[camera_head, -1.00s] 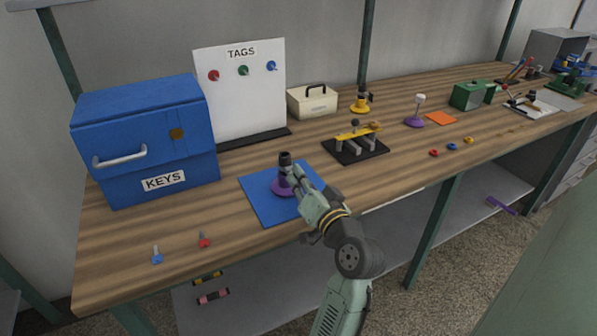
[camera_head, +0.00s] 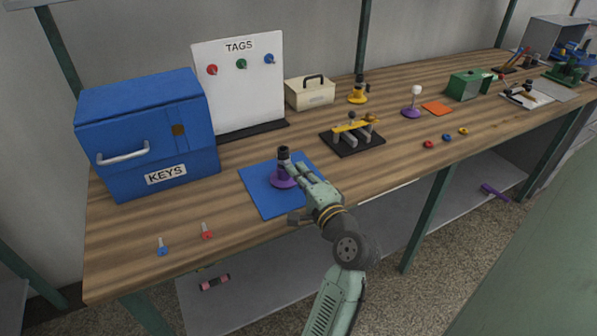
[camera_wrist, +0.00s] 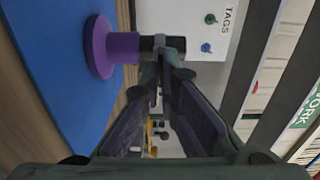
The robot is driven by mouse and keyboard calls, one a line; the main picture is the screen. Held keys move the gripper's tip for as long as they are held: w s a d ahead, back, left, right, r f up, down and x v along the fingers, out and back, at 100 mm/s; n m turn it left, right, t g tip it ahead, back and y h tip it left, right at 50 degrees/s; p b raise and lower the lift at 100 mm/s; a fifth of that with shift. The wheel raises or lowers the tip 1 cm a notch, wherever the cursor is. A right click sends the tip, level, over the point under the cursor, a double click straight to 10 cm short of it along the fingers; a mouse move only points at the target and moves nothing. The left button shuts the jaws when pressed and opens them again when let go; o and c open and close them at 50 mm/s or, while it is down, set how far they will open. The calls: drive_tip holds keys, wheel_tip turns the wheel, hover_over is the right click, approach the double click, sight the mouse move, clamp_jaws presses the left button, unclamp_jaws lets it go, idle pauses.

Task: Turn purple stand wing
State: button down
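The purple stand (camera_head: 283,180) has a round purple base, a purple post and a black top. It is upright on the blue mat (camera_head: 262,201) near the bench's front edge. In the wrist view, its purple base (camera_wrist: 98,47) lies at upper left, and its dark upper part, with the black wing (camera_wrist: 166,46), reaches across just beyond my fingertips. My gripper (camera_head: 288,168) is at the stand's right side, close to its upper part.
The blue KEYS box (camera_head: 150,135) stands to the left and the TAGS board (camera_head: 238,95) behind. A black-based rack with a yellow bar (camera_head: 352,128) is right of the mat. Two small keys (camera_head: 207,231) stand at front left. Bench wood around the mat is mostly clear.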

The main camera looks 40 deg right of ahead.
drive_tip(key=m, duration=0.6)
drive_tip(key=shift+a+f+m, duration=0.1)
drive_tip(key=shift+f+m, duration=0.15)
drive_tip(key=shift+m, duration=0.05)
drive_tip(key=m, duration=0.6)
drive_tip(key=shift+w+a+f+m, duration=0.1)
drive_tip(key=shift+f+m, duration=0.05)
drive_tip(key=shift+m, duration=0.15)
drive_tip(key=c, duration=1.8)
unclamp_jaws()
drive_tip(key=shift+c, duration=0.2)
drive_tip(key=v, duration=1.2)
